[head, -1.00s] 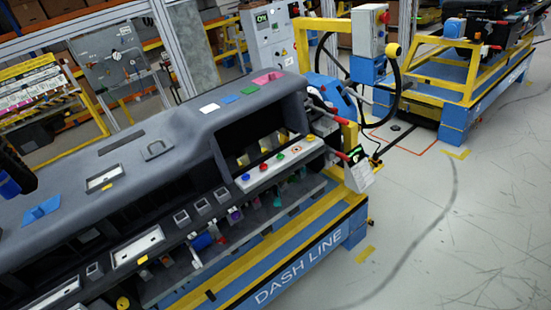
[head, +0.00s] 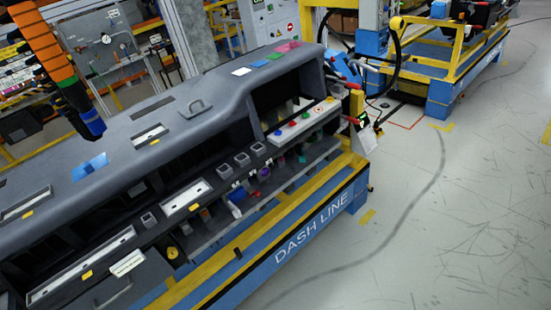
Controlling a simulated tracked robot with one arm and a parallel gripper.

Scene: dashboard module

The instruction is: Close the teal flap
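My gripper (head: 93,130) hangs at the upper left of the head view, black with a blue end, below an orange arm section. It is above the left part of the grey dashboard module (head: 215,120); I cannot tell whether its fingers are open. A small teal piece (head: 302,158) shows under the button panel, among other coloured pieces on the module's lower front. It is too small to tell whether it is the teal flap or how far it stands open. My gripper is far to its left and not touching it.
A white panel (head: 303,122) holds coloured buttons. The module rests on a blue and yellow stand (head: 318,218). Clear floor (head: 440,220) lies to the right.

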